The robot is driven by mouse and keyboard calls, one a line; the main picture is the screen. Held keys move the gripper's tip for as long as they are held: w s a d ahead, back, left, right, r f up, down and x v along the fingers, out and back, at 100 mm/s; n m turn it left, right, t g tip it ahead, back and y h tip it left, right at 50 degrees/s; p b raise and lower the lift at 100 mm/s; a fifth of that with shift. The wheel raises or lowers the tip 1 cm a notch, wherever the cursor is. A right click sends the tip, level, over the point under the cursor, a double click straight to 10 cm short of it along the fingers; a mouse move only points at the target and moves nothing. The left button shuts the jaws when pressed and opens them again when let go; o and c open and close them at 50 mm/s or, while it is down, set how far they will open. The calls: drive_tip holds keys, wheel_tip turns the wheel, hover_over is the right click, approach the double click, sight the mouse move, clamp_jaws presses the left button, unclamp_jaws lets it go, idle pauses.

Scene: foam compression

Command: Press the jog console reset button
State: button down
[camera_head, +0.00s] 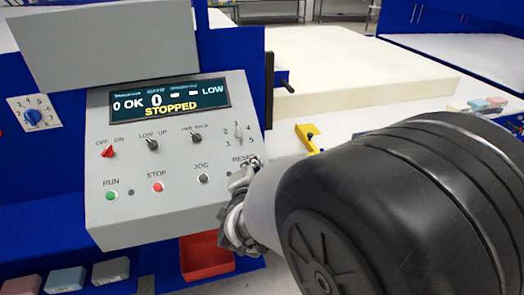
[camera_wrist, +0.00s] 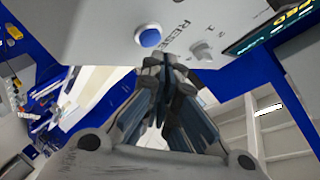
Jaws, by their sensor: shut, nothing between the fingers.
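The grey jog console (camera_head: 140,215) stands left of centre in the head view, with a lit screen (camera_head: 168,101) reading "STOPPED". Its face carries a green RUN button (camera_head: 112,195), a red STOP button (camera_head: 157,187), a dark JOG button (camera_head: 203,179) and knobs. The RESET label shows at the right edge; its button is hidden behind my arm there. In the wrist view the blue reset button (camera_wrist: 150,38) with a white ring sits on the panel beside the RESET lettering. My gripper (camera_wrist: 165,62) is shut and empty, its tips just below the button; contact cannot be told.
A red bin (camera_head: 207,258) sits below the console, and coloured foam blocks (camera_head: 66,279) lie at the lower left. A large cream foam slab (camera_head: 350,70) lies behind on the white bed. A yellow part (camera_head: 308,137) is right of the console.

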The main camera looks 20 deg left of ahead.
drive_tip(key=r, duration=0.1)
drive_tip(key=s+d+r+p, duration=0.1)
drive_tip(key=r, duration=0.1)
drive_tip(key=s+r+p, duration=0.1)
drive_tip(key=shift+s+d+r, duration=0.1)
drive_tip(key=shift+d+r, duration=0.05)
drive_tip(key=shift+d, duration=0.05)
idle(0.3)
idle(0.4)
drive_tip(key=s+d+r+n+g, duration=0.2)
drive_tip(key=s+d+n, duration=0.1)
drive_tip(key=d, duration=0.4)
drive_tip(key=s+d+r+n+g, duration=0.2)
drive_tip(key=s+d+g, duration=0.15)
drive_tip(key=d, duration=0.25)
drive_tip(key=s+d+f+n+g+h, duration=0.3)
drive_tip(key=s+d+g, duration=0.1)
drive_tip(key=s+d, duration=1.3)
drive_tip(key=s, duration=0.3)
drive_tip(key=shift+f+n+h, duration=0.2)
drive_tip(key=shift+n+h, duration=0.1)
drive_tip(key=shift+n, duration=0.1)
